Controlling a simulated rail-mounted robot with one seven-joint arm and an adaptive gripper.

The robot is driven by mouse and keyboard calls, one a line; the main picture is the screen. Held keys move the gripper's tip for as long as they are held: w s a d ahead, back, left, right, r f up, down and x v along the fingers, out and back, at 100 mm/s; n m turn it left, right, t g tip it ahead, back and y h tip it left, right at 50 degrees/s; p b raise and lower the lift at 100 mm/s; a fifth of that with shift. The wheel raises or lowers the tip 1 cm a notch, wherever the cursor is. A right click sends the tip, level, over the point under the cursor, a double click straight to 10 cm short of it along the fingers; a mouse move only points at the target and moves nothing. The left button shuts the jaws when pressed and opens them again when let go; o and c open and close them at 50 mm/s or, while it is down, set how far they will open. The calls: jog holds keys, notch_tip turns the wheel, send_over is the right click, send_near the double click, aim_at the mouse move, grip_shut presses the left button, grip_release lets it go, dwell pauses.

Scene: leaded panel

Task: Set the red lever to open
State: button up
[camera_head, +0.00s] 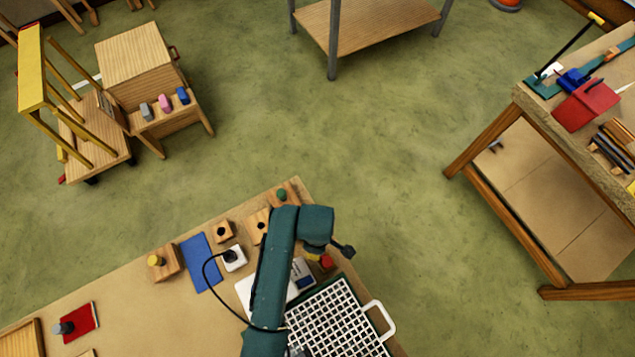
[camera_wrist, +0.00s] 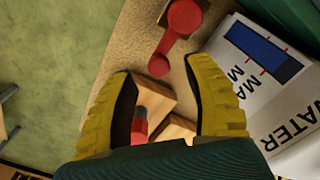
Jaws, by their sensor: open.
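The red lever shows in the wrist view as a round hub (camera_wrist: 185,17) with an arm running down-left to a round knob (camera_wrist: 159,65). In the head view, a small red part (camera_head: 326,262) beside my arm appears to be the same lever. My gripper (camera_wrist: 158,67) is open, with its yellow fingers on either side of the knob in the picture and nothing held. I cannot tell the height gap or whether anything touches. A white label (camera_wrist: 240,75) with a blue bar, red marks and partly hidden lettering including "WATER" lies right of the lever.
A wooden block (camera_wrist: 155,98) and a red-and-grey part (camera_wrist: 139,127) show between the fingers. A white grid rack (camera_head: 335,320) lies close to my arm. The bench also holds a blue mat (camera_head: 200,262) and wooden blocks (camera_head: 222,231). Open floor lies beyond the bench edge.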

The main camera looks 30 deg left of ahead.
jog(key=shift+f, duration=1.2)
grip_shut()
jog(key=shift+w+d+m, duration=0.1)
jog(key=shift+w+m, duration=0.05)
jog(key=shift+m, duration=0.15)
jog(key=m+p, duration=0.1)
jog(key=w+d+m+p, duration=0.1)
jog(key=m, duration=0.1)
jog(key=shift+w+r, duration=0.1)
jog(key=shift+w, duration=0.05)
jog(key=m, duration=0.2)
jog(key=w+d+m+p, duration=0.1)
jog(key=m, duration=0.1)
jog(key=shift+d, duration=0.2)
jog(key=m, duration=0.1)
jog(key=d+m+p, duration=0.1)
jog(key=m, duration=0.1)
jog(key=shift+w+d+m+p, duration=0.2)
jog(key=shift+d+m+p, duration=0.4)
jog(key=shift+d+m, duration=0.15)
jog(key=shift+m, duration=0.55)
jog(key=shift+d+m+p, duration=0.25)
jog(key=shift+d+m, duration=0.2)
jog(key=shift+m, duration=0.55)
jog(key=shift+f, duration=0.2)
